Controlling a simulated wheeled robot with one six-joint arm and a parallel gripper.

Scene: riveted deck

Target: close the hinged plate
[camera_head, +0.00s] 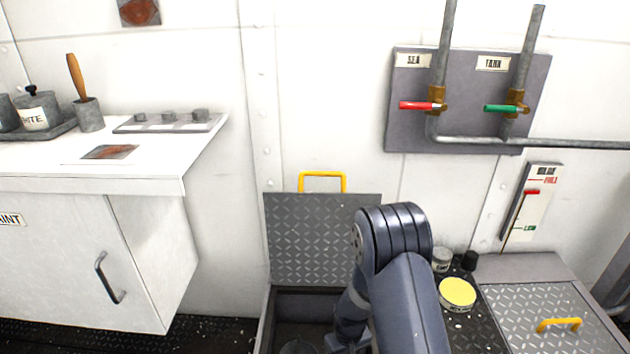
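The hinged plate (308,236) is grey diamond-tread metal and stands open, upright against the white wall. A yellow handle (322,177) sticks up from its top edge. Below it is a dark open hatch (300,305) with a raised rim. My dark blue-grey arm reaches forward in front of the plate's right part and hides its lower right side. The arm's far end goes down toward the hatch opening. My gripper's fingers cannot be made out behind the arm.
A second tread plate (525,305) with a yellow handle lies flat at the right. A yellow-topped can (457,294) and small jars stand between. A white cabinet (90,250) stands left. Pipes with red and green valve levers run along a wall panel (408,125).

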